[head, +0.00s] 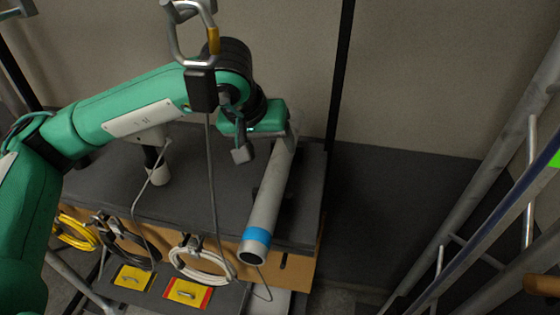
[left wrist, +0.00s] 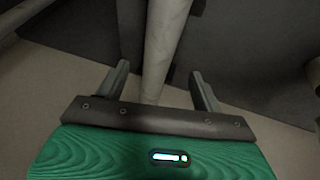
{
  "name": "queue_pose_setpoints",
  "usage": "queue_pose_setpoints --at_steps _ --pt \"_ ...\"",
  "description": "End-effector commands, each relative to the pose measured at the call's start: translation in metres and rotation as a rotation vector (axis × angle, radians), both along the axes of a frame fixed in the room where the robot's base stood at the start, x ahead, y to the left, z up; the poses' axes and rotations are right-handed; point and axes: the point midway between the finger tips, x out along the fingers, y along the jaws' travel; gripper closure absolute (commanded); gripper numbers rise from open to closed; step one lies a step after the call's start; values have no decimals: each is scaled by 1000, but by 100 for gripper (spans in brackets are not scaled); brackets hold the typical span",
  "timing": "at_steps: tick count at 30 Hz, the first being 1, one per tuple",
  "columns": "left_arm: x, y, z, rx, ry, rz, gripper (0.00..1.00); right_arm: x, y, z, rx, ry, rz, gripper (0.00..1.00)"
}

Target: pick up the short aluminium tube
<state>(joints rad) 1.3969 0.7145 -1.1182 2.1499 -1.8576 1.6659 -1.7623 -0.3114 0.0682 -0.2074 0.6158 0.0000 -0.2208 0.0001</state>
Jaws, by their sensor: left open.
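The short aluminium tube (head: 269,205) is a dull grey pipe with a blue band near its open lower end. It lies along the right part of the dark bench top, its near end at the front edge. My left gripper (head: 267,142) is open by the far part of the tube, whose far end the hand partly hides. In the left wrist view the tube (left wrist: 164,45) runs between the two spread fingers of the left gripper (left wrist: 160,85), with a visible gap on each side. My right gripper is in neither view.
A carabiner (head: 213,43) hangs in front of my left arm with a grey cable below it. Coiled cables (head: 195,262) hang on the bench front (head: 300,270). Grey truss tubes (head: 490,175) slant at the right. Dark floor lies between bench and truss.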

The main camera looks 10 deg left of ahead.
Motion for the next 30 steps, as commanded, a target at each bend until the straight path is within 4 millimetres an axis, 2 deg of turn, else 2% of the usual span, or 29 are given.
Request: queue_pose_setpoints --at_steps 7,12,21,29,30 --pt "6 -4 -16 -1 1 -1 32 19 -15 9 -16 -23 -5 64" --pt "8 -7 -29 -1 5 -1 32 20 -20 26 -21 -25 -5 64" --pt "18 -13 -61 -2 2 1 32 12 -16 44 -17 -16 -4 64" --pt "19 -13 -65 -2 0 0 32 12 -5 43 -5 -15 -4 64" --pt "19 -13 -65 -2 0 0 38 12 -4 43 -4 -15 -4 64"
